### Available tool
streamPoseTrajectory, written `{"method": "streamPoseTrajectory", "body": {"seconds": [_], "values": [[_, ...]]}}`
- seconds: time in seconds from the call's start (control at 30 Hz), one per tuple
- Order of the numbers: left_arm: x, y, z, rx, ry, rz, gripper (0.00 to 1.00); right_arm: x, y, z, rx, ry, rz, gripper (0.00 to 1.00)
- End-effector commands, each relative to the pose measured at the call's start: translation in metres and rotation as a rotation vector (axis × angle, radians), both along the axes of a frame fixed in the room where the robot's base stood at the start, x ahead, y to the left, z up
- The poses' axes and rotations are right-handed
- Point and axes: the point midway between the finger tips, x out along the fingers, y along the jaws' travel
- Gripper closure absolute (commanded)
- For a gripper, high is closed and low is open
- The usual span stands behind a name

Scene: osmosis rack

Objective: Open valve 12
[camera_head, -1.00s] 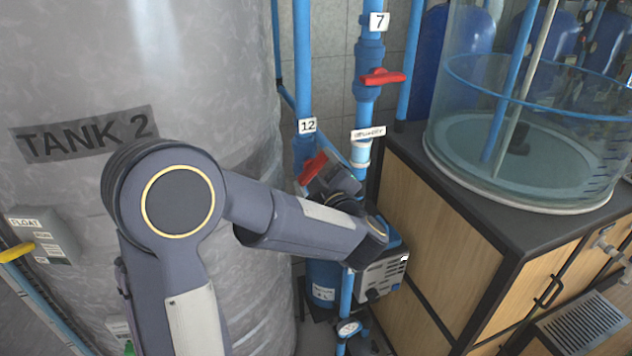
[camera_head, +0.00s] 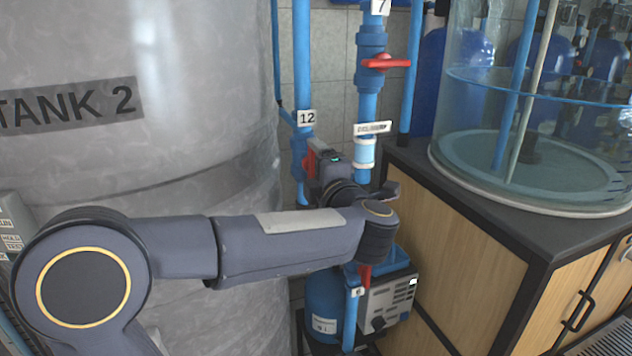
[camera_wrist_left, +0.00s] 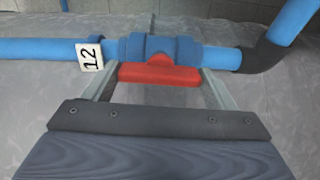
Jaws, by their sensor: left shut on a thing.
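Valve 12 has a red handle (camera_head: 311,160) on a blue vertical pipe, just below the white label 12 (camera_head: 306,118). In the left wrist view the red handle (camera_wrist_left: 160,74) lies between the two fingers, against the blue valve body (camera_wrist_left: 160,48), and the label 12 (camera_wrist_left: 89,56) is to its left. The handle runs along the pipe there. My left gripper (camera_head: 318,168) is at the valve, shut on the red handle; it also shows in the left wrist view (camera_wrist_left: 160,85). The wrist partly hides the valve in the head view. My right gripper is not in view.
Valve 7's red handle (camera_head: 386,62) is on the pipe to the right. A wooden cabinet (camera_head: 440,235) with a clear round tank (camera_head: 530,190) stands at right. The grey tank 2 (camera_head: 150,170) is at left. A pump unit (camera_head: 388,300) sits below my wrist.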

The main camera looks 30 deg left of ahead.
Motion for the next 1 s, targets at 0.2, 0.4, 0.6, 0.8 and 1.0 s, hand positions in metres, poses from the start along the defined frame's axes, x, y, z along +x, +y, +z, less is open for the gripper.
{"method": "streamPoseTrajectory", "body": {"seconds": [0.2, 0.4, 0.6, 0.8, 1.0], "values": [[0.0, -0.0001, -0.002, -0.028, -0.028, 0.0, 0.45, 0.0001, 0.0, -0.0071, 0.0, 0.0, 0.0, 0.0], [0.0, -0.0001, -0.0014, -0.033, -0.032, 0.0, 0.45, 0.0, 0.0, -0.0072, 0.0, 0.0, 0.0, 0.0], [0.0, -0.0003, -0.0014, -0.034, -0.033, 0.0, 0.45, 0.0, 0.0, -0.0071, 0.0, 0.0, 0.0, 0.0], [0.0, -0.0001, -0.001, -0.032, -0.032, 0.0, 0.0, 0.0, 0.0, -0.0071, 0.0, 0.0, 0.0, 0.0], [-0.0002, -0.0005, -0.0006, -0.031, -0.033, 0.0, 0.0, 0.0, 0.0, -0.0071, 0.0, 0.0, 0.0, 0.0]]}}
